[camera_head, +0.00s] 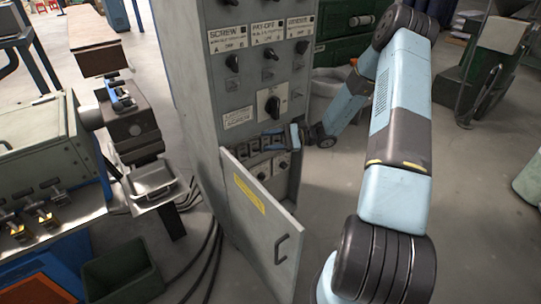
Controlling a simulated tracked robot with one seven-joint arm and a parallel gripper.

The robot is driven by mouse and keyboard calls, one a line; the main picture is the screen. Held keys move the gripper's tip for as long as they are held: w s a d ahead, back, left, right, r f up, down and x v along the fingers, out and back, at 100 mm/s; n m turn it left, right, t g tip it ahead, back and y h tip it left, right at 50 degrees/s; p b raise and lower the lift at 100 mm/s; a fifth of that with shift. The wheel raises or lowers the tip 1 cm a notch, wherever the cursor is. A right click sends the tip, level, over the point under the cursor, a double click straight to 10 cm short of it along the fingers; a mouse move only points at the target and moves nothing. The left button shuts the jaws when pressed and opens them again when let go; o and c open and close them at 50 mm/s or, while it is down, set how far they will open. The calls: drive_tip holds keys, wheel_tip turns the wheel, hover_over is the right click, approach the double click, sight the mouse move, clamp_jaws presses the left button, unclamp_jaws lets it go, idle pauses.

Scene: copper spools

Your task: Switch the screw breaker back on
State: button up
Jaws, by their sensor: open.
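A grey control cabinet (186,92) stands in the middle. Its upper face has a SCREW label (228,39) at the left, with more labelled columns and dark knobs to the right. The low door (262,222) is swung open toward the front. Behind it, a recess shows a row of small dark breakers (251,147) near its top edge. Which breaker is the screw one, and each lever's position, are too small to tell. My gripper (273,139) is open at the right part of that row, partly covering it. Whether it touches a breaker cannot be told.
The open door's handle (281,248) sticks out below my gripper. A large rotary knob (272,106) is just above it. A grey bench machine (52,150) and a green bin (121,274) stand at the left, with cables on the floor. Floor right of the cabinet is mostly clear.

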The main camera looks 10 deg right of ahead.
drive_tip(key=w+d+f+m+t, duration=0.2)
drive_tip(key=f+m+t, duration=0.2)
drive_tip(key=f+t, duration=0.15)
drive_tip(key=w+d+f+m+t, duration=0.3)
drive_tip(key=f+m+t, duration=0.2)
drive_tip(key=f, duration=0.2)
drive_tip(key=m+t+h, duration=0.9)
drive_tip(key=m, duration=0.2)
approach(266, 145)
drive_tip(key=shift+g, duration=0.25)
drive_tip(key=x, duration=0.5)
drive_tip(key=shift+w+f, duration=0.2)
drive_tip(key=shift+f, duration=0.1)
drive_tip(key=shift+c, duration=0.3)
